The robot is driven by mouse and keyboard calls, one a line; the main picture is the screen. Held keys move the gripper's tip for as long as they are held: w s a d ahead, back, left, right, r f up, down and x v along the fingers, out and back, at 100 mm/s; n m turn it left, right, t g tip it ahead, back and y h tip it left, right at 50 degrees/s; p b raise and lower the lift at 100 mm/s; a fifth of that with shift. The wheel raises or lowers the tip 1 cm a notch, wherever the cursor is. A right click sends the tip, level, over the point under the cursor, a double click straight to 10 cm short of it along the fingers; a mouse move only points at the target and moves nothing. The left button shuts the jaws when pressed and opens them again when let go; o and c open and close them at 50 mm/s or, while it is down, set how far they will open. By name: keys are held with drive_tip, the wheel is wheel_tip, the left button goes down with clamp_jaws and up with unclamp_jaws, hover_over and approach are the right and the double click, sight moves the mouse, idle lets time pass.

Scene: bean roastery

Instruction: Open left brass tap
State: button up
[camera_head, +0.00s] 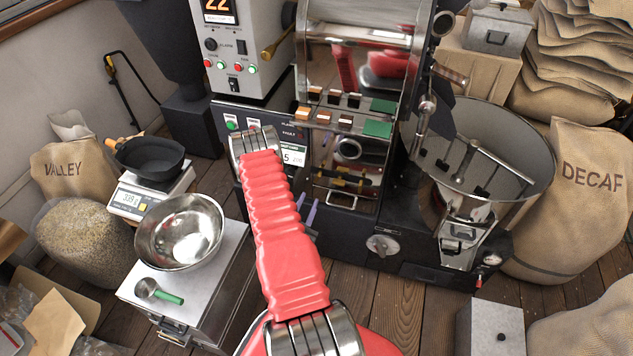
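A brass-coloured lever (277,43) sticks out between the white control box and the shiny drum. A small brass-coloured fitting (345,178) sits low on the machine's front, below the round port. I cannot tell for sure which of these is the left brass tap, or whether it is open or closed. My gripper (307,209) shows as two thin lavender fingers just right of my red arm. They stand apart with nothing visible between them, below and left of the low brass fitting. My arm hides the rest of the gripper and part of the machine's front.
A round cooling bin (530,150) stands right of the roaster. A metal bowl (180,232) and a green-handled scoop (158,292) rest on a grey cabinet at left. A pan (150,158) sits on a scale. Sacks line both sides. Wooden floor (395,305) is bare in front.

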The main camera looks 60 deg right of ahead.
sight(317, 180)
drive_tip(key=d, duration=0.3)
drive_tip(key=w+d, duration=0.1)
drive_tip(key=d, duration=0.6)
drive_tip(key=shift+w+d, duration=0.25)
drive_tip(key=shift+w, duration=0.1)
clamp_jaws()
